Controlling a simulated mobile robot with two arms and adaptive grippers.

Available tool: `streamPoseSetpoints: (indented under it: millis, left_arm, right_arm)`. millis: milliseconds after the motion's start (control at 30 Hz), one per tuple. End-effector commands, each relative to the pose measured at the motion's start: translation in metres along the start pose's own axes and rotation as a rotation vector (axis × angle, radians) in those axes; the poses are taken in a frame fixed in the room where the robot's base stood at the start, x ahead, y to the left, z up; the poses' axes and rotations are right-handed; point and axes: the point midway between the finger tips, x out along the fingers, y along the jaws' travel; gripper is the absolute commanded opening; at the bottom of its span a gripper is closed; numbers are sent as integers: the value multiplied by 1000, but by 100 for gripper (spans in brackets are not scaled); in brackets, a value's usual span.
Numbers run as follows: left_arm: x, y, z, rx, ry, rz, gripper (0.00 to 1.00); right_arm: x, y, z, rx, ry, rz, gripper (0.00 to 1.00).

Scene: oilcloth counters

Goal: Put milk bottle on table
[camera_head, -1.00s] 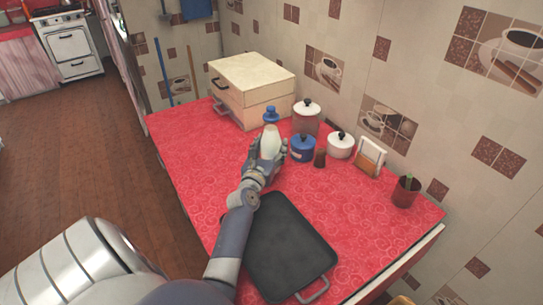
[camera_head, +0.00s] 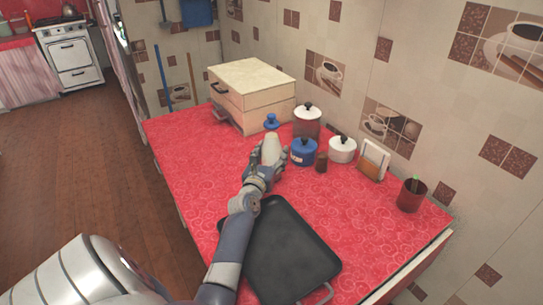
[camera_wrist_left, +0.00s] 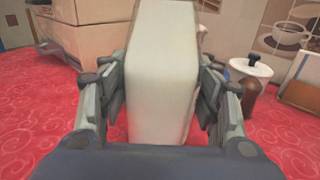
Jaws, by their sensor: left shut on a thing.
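The milk bottle (camera_head: 271,149) is pale white and stands roughly upright in my left gripper (camera_head: 264,163), over the red counter top (camera_head: 190,155). In the left wrist view the bottle (camera_wrist_left: 160,75) fills the middle, with a finger pressed to each side. My left gripper (camera_wrist_left: 160,100) is shut on it. The red cloth shows around its lower part. I cannot tell whether its base touches the cloth; the wrist hides the lowest part. My right gripper is not in view.
A blue canister (camera_head: 303,153), a white-lidded red canister (camera_head: 307,121), a white pot (camera_head: 342,149) and a small brown shaker (camera_head: 321,162) stand close right of the bottle. A wooden bread box (camera_head: 250,92) is behind. A black tray (camera_head: 285,255) lies in front. The left counter is clear.

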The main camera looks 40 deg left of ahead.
Motion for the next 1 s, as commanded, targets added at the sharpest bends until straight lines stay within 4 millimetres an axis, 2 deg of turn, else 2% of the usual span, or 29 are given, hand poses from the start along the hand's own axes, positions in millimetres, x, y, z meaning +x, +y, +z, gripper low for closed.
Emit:
streamPoseSetpoints:
  millis: [33, 167, 200, 267, 700, 867, 1000]
  left_arm:
    - [1, 1, 5, 0, -9, 2, 3]
    - [1, 1, 0, 1, -8, 2, 3]
    - [0, 0, -3, 1, 0, 0, 67]
    - [0, 0, -3, 1, 0, 0, 78]
    - [0, 0, 2, 0, 0, 0, 78]
    - [-21, 0, -1, -2, 3, 0, 78]
    - [-49, 0, -2, -1, 3, 0, 78]
  right_arm:
    - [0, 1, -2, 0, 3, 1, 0]
    - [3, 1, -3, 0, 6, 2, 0]
    - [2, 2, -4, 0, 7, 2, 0]
    - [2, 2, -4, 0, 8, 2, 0]
    - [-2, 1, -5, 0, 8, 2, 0]
    - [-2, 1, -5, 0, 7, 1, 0]
    - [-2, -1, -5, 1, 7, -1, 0]
